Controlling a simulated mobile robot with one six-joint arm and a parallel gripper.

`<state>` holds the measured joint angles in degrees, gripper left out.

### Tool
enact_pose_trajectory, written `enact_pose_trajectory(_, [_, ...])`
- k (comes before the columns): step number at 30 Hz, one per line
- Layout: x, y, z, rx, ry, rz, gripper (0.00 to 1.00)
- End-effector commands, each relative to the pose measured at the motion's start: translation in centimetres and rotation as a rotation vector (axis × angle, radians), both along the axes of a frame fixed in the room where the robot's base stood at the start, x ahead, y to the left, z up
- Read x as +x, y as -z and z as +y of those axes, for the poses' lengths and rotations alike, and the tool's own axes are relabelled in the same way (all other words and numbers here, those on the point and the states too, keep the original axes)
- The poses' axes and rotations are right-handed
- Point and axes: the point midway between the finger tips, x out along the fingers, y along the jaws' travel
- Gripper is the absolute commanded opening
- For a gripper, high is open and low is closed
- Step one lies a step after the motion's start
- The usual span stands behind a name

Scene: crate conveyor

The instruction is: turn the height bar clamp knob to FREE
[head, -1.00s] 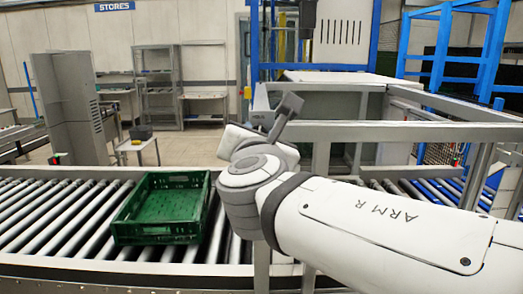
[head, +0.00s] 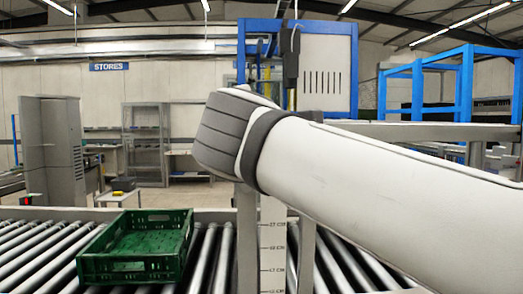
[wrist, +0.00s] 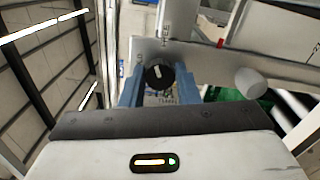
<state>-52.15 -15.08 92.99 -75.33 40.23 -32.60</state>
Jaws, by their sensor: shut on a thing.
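The clamp knob (wrist: 159,73) is round and black with a short white mark, seen in the wrist view on a grey metal part of the height bar. My gripper (wrist: 158,82) has its two blue fingers on either side of the knob and is shut on it. The white mark looks slightly tilted; I cannot read which setting it points to. A small label shows between the fingers, too blurred to read. In the head view my own arm hides the knob and gripper. An upright post with a printed scale (head: 272,255) stands below the arm there.
A green crate (head: 137,268) sits on the roller conveyor (head: 40,262) left of the post. A grey horizontal bar (head: 430,131) runs behind my arm to the right. A blue frame (head: 463,85) stands at the back right. A grey cabinet (head: 52,150) stands back left.

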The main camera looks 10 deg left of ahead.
Motion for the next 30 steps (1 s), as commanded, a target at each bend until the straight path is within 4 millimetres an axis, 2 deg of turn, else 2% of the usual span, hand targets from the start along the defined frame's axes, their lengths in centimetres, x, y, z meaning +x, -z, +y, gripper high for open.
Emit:
enact_pose_trajectory(1, [0.03, 0.59, -0.01, 0.042, 0.002, 0.01, 0.06])
enact_pose_trajectory(15, [0.02, 0.26, 0.03, 0.335, 0.001, 0.08, 0.06])
enact_pose_trajectory(30, [-0.01, -0.02, 0.04, 0.401, 0.0, 0.096, 0.06])
